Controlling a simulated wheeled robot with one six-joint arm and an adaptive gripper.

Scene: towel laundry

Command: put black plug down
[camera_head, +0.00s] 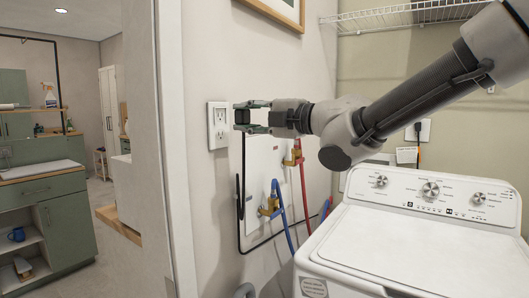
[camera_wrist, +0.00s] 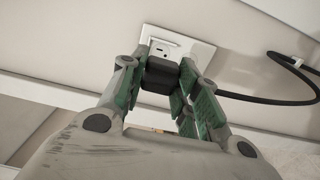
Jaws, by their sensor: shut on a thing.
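A black plug (camera_wrist: 160,75) sits between the green-padded fingers of my gripper (camera_wrist: 160,80) in the wrist view. The gripper is shut on it. In the head view my gripper (camera_head: 247,117) reaches left, and the plug (camera_head: 242,116) shows as a dark block between the fingers, close to the wall outlet. The white outlet (camera_head: 218,125) is on the wall, and it also shows just beyond the plug in the wrist view (camera_wrist: 167,48). I cannot tell whether the plug touches the outlet. A black cord (camera_head: 240,200) hangs down the wall below the gripper.
A white washing machine (camera_head: 400,240) stands at the right under my arm. Red (camera_head: 303,175) and blue (camera_head: 285,215) hoses run from a white wall box (camera_head: 262,165). A door frame edge (camera_head: 172,150) is left of the outlet. Another room with green cabinets (camera_head: 70,225) lies beyond.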

